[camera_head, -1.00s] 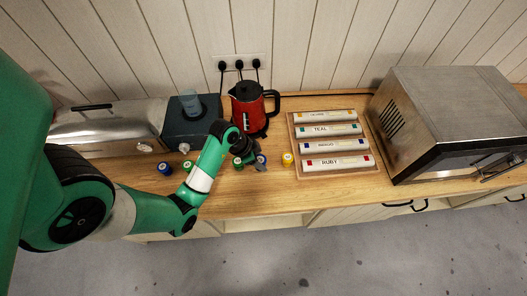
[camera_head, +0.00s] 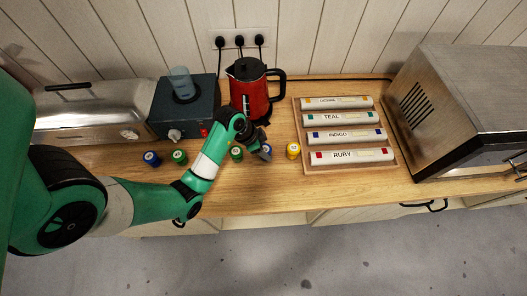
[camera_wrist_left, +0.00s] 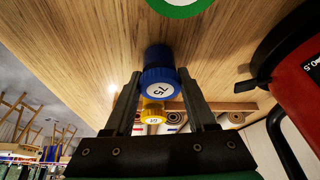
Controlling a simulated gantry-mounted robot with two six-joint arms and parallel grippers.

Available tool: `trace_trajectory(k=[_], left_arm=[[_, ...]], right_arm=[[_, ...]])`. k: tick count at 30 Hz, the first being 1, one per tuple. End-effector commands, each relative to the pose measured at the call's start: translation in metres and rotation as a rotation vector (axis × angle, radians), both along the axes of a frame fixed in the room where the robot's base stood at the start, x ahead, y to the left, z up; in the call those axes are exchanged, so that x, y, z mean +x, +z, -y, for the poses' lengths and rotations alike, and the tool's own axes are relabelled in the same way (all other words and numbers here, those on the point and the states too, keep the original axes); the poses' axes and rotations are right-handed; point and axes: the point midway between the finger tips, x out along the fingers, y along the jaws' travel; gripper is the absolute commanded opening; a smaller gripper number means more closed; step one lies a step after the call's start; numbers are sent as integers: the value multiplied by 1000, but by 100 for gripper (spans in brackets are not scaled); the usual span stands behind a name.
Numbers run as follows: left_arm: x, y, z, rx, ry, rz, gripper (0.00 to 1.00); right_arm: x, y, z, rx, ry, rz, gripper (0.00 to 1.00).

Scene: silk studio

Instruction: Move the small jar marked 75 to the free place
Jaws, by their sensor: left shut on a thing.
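The small blue jar marked 75 (camera_wrist_left: 158,62) is between the fingers of my left gripper (camera_wrist_left: 160,100) in the left wrist view, its white label facing the camera. My left gripper is shut on it. In the head view the blue jar (camera_head: 266,149) shows partly at the tip of my left gripper (camera_head: 260,151), over the front part of the counter. I cannot tell whether it touches the wood. My right gripper is not in view.
A yellow jar (camera_head: 292,151) stands just right, a green jar (camera_head: 236,154) just left. Another green jar (camera_head: 179,157) and blue jar (camera_head: 151,158) stand farther left. The red kettle (camera_head: 250,92) is behind; a tray of labelled rolls (camera_head: 392,160) lies right.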

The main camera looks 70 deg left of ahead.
Motion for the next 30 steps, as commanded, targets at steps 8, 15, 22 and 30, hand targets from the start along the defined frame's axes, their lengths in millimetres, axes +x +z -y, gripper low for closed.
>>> trace_trajectory(k=[8, 15, 22, 30], left_arm=[[0, -2, 0, 0, 1, 0, 59], [0, -2, 0, 0, 1, 0, 86], [0, 1, 0, 0, 1, 0, 86], [-17, 47, -3, 3, 3, 4, 86]], right_arm=[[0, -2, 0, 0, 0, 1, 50], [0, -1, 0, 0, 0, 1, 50], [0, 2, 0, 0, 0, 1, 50], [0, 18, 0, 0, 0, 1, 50]])
